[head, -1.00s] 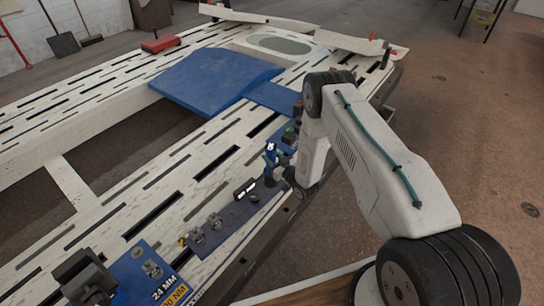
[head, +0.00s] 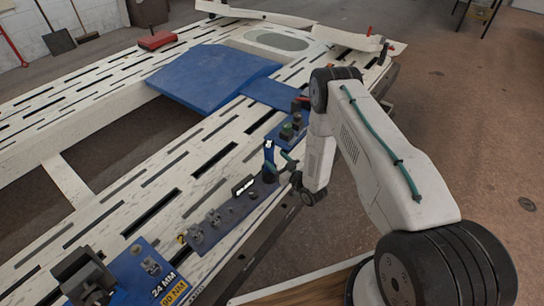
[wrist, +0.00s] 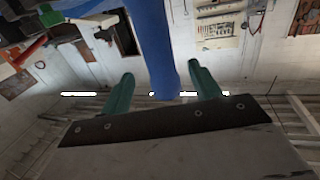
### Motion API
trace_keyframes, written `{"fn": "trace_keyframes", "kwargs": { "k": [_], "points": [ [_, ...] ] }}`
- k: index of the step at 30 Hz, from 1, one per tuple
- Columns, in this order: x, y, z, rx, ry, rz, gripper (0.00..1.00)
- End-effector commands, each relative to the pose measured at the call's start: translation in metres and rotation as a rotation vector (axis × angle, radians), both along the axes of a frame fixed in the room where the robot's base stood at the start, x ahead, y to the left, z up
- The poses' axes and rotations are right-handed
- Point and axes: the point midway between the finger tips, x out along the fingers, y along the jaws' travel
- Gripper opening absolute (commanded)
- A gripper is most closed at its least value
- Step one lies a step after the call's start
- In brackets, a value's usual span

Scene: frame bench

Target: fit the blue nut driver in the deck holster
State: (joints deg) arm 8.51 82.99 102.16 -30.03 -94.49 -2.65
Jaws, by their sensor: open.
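The blue nut driver (head: 268,150) stands roughly upright at the edge of the slotted deck, with a small white mark near its top. Its foot is at a small dark seat (head: 269,175), which looks like the deck holster; how deep it sits I cannot tell. My gripper (head: 281,162) is just right of the driver, its green fingers pointing toward it. In the wrist view the fingers (wrist: 161,80) are open, and the blue driver (wrist: 152,38) runs down between them with a gap on both sides.
A dark strip (head: 222,222) with several small metal clips runs along the deck edge, toward a blue plate (head: 137,272) marked 24 MM. Small dark parts with a green top (head: 287,131) stand just behind the driver. A large blue panel (head: 210,78) lies farther back.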

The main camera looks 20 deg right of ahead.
Motion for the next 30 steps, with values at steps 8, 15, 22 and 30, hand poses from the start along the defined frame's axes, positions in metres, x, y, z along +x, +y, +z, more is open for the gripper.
{"fn": "trace_keyframes", "kwargs": {
  "k": [8,15,22,30],
  "points": [
    [-0.024,-0.010,0.000,0.000,-0.001,0.000,0.62],
    [-0.025,-0.010,0.000,0.000,-0.001,0.000,0.62],
    [-0.024,-0.010,0.000,0.000,-0.001,0.001,0.62],
    [-0.037,-0.012,-0.054,-0.080,0.256,-0.006,0.62]
  ]
}}
